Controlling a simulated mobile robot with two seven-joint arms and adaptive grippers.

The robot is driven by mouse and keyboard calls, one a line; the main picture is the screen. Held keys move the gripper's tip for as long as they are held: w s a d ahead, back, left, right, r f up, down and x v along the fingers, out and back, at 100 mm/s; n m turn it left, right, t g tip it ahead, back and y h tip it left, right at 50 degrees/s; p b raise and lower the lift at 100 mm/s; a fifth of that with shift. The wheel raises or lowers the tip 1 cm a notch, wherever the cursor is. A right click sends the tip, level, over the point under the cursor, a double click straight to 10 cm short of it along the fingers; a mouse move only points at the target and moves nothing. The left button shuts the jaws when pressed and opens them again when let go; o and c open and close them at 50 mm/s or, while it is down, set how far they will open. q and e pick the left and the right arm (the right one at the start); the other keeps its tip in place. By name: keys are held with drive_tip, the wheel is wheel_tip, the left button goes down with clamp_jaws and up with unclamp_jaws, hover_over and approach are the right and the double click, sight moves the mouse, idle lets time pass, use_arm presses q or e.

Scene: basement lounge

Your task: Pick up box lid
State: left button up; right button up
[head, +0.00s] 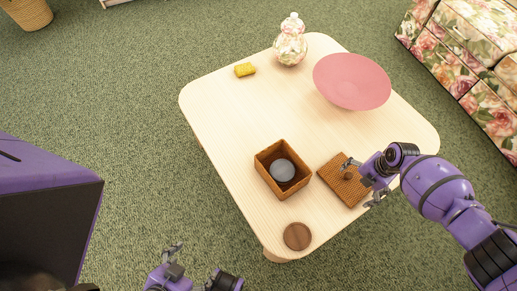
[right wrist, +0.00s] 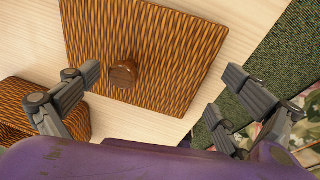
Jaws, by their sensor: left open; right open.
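The box lid (head: 336,186) is a square brown woven panel with a round wooden knob, lying flat on the table right of the box. In the right wrist view the lid (right wrist: 165,50) fills the upper middle, with its knob (right wrist: 123,74) near the left finger. My right gripper (head: 362,180) is open above the lid, its fingers spread apart and not closed on the knob. The open woven box (head: 262,162) stands beside the lid with a grey round thing (head: 283,170) inside. My left gripper (head: 195,272) is open and low, off the table's front left side.
The pale wooden table (head: 235,115) has free room at its left and middle. A round brown disc (head: 297,236) lies near the front corner. A pink bowl (head: 352,82), a patterned jar (head: 290,42) and a yellow sponge-like block (head: 245,70) stand farther back. A floral sofa (head: 470,60) is at right.

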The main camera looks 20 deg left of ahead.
drive_tip(key=c, duration=1.1)
drive_tip(key=shift+r, duration=0.1)
drive_tip(key=shift+c, duration=0.3)
